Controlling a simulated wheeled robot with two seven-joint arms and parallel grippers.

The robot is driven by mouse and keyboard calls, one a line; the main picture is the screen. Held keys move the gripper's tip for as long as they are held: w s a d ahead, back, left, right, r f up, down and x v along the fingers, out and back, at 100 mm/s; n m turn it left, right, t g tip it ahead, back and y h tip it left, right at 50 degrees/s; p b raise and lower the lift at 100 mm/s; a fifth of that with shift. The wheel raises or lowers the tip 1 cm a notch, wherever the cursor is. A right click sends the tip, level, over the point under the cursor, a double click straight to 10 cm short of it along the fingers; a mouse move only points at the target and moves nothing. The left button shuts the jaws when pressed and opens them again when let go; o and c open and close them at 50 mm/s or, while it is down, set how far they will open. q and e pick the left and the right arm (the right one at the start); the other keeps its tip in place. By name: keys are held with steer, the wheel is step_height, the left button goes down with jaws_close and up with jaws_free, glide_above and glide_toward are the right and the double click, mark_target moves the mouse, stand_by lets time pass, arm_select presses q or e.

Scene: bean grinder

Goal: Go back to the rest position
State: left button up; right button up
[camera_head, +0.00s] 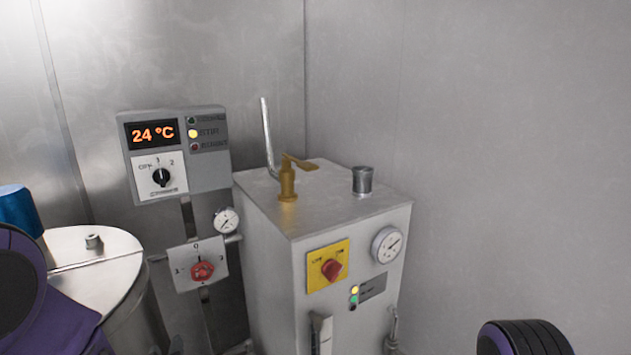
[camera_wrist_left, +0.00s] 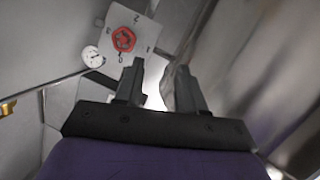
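My left gripper (camera_wrist_left: 158,76) shows in the left wrist view with its two dark fingers apart and nothing between them. A panel with a red knob (camera_wrist_left: 123,39) and a small round gauge (camera_wrist_left: 92,57) lie beyond its fingertips. In the head view, purple and black parts of my left arm come in at the lower left edge, but the fingers cannot be made out there. A black ribbed part with purple, on my right arm, shows at the bottom right. My right gripper is out of view.
A steel box machine (camera_head: 352,230) with a brass valve (camera_head: 287,183) stands at centre. A control box reading 24 °C (camera_head: 177,155) is left of it, above a red knob panel (camera_head: 201,265). A steel vessel lid (camera_head: 85,262) is near my left arm. Grey walls enclose the corner.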

arm_select(q)
steer(key=s+f+g+h, duration=0.1)
steer(key=s+f+g, duration=0.1)
steer(key=s+f, duration=0.35)
steer(key=s+f+g, duration=0.2)
steer(key=s+f, duration=0.1)
steer(key=f, duration=0.5)
steer(key=s+f+g, duration=0.3)
steer(key=s+f, duration=0.3)
steer(key=s, duration=0.4)
steer(key=s+f+g, duration=0.3)
steer(key=s+f, duration=0.4)
steer(key=s, duration=0.3)
steer(key=shift+a+f+g, duration=0.3)
steer(key=shift+a+g, duration=0.05)
steer(key=shift+g, duration=0.05)
steer(key=shift+o, duration=0.3)
